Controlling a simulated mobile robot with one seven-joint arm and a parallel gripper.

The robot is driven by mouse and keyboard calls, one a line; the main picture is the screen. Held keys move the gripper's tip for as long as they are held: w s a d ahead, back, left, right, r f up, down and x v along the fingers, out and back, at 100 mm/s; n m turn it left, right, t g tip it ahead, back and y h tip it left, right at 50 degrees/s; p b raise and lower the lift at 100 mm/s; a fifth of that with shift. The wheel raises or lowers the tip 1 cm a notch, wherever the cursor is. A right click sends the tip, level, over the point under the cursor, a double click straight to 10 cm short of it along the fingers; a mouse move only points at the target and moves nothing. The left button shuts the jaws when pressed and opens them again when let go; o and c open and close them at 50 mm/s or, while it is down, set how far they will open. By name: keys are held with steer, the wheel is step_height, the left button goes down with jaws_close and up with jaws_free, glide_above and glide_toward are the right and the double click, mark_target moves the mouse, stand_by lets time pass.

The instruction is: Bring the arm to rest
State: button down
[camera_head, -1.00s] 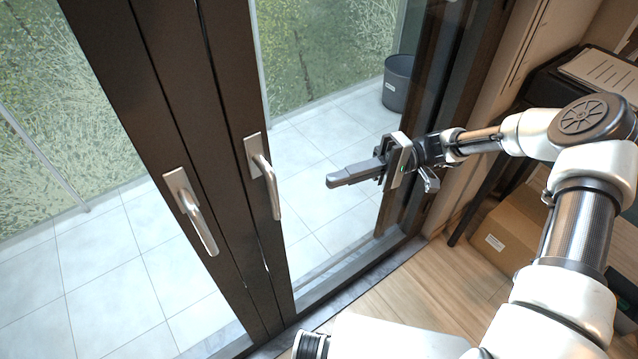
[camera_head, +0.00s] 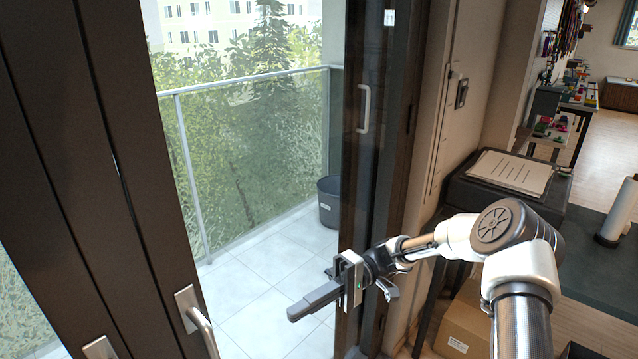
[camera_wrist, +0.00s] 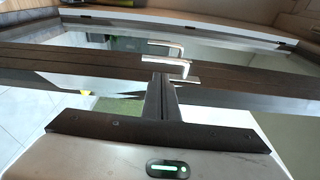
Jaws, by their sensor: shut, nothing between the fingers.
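My gripper (camera_head: 315,300) is shut and empty. It is held out level in front of the glass balcony door, its fingers pointing left in the head view. The near door handle (camera_head: 199,322) is to its left and lower, with a gap between them. A second handle (camera_head: 100,348) is cut off at the bottom edge. In the wrist view my shut fingers (camera_wrist: 163,92) point toward the door frame, and two metal handles (camera_wrist: 172,66) show just beyond the fingertips; the distance is hard to tell.
A dark counter (camera_head: 598,255) with a paper roll (camera_head: 615,212) is at the right. Outside are a dark bin (camera_head: 329,202) and a glass railing.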

steer(key=s+d+r+m+t+h, duration=0.7)
steer(key=s+d+r+t+h, duration=0.7)
steer(key=s+d+r+t, duration=0.3)
step_height(320, 180, up, 13)
steer(key=w+d+p, duration=0.1)
steer(key=p, duration=1.2)
steer(key=shift+w, duration=0.2)
steer(key=shift+d, duration=0.1)
